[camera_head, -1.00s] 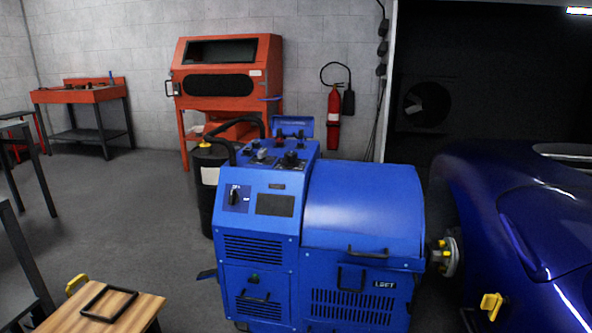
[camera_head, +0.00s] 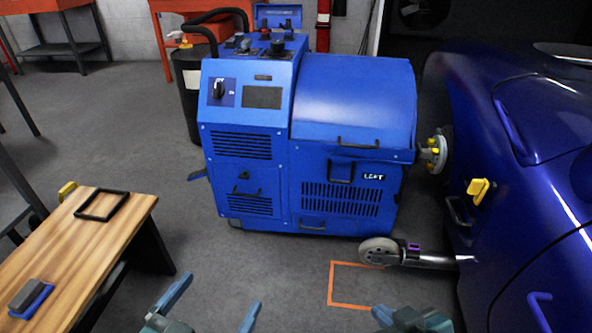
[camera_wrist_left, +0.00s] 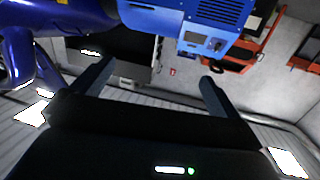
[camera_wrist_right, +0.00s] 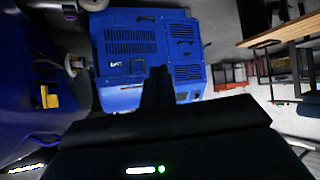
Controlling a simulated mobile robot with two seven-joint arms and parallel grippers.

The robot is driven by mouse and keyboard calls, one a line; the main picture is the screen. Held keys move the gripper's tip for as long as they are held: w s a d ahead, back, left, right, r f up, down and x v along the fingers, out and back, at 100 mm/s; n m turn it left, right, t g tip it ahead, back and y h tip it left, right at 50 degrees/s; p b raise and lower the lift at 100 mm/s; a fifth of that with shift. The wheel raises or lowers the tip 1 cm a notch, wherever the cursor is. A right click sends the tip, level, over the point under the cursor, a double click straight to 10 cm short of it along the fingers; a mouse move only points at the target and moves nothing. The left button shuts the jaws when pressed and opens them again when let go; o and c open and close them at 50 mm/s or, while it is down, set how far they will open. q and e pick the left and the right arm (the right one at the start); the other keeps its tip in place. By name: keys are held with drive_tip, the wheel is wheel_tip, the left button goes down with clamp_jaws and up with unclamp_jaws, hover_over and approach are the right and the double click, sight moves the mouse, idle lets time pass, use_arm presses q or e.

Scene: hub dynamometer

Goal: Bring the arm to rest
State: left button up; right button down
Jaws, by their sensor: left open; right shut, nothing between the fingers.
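My left gripper (camera_head: 211,305) shows at the bottom of the head view. Its two fingers stand wide apart with nothing between them. In the left wrist view its open fingers (camera_wrist_left: 157,84) frame a distant part of the room. My right gripper (camera_head: 412,320) is at the bottom edge, right of centre, only partly in view. In the right wrist view its fingers (camera_wrist_right: 157,87) are together and empty, with the blue dynamometer cabinet (camera_wrist_right: 145,45) beyond them. Both grippers are above the floor, in front of the cabinet, and seem to touch nothing.
The blue cabinet (camera_head: 350,105) stands ahead. A blue car (camera_head: 520,170) is close on the right. A wooden bench (camera_head: 125,222) with a black frame (camera_head: 102,205) is on the left. A wheel on a metal tube (camera_head: 380,250) lies near an orange floor outline (camera_head: 331,285). Floor between bench and outline is clear.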

drive_tip(key=a+r+n+t+y+b, duration=0.3)
drive_tip(key=a+r+t+y+b, duration=0.2)
drive_tip(key=a+t+y+b, duration=0.25)
use_arm(q)
drive_tip(key=s+a+r+n+g+y+p, duration=0.1)
drive_tip(key=r+p, duration=0.4)
drive_tip(key=p, duration=1.4)
drive_tip(key=s+a+r+n+g+y+p, duration=0.1)
drive_tip(key=r+p, duration=0.4)
drive_tip(key=p, duration=1.4)
drive_tip(key=a+g+y, duration=0.1)
drive_tip(key=g, duration=0.1)
drive_tip(key=shift+g, duration=0.4)
use_arm(e)
drive_tip(key=s+d+r+m+g+h, duration=0.2)
drive_tip(key=d+r+g+h, duration=0.4)
drive_tip(key=r, duration=0.5)
drive_tip(key=shift+r+m+g+h, duration=0.35)
drive_tip(key=shift+m+g, duration=0.1)
drive_tip(key=shift+m, duration=0.35)
use_arm(q)
drive_tip(key=shift+a, duration=0.1)
use_arm(e)
drive_tip(key=shift+a, duration=0.1)
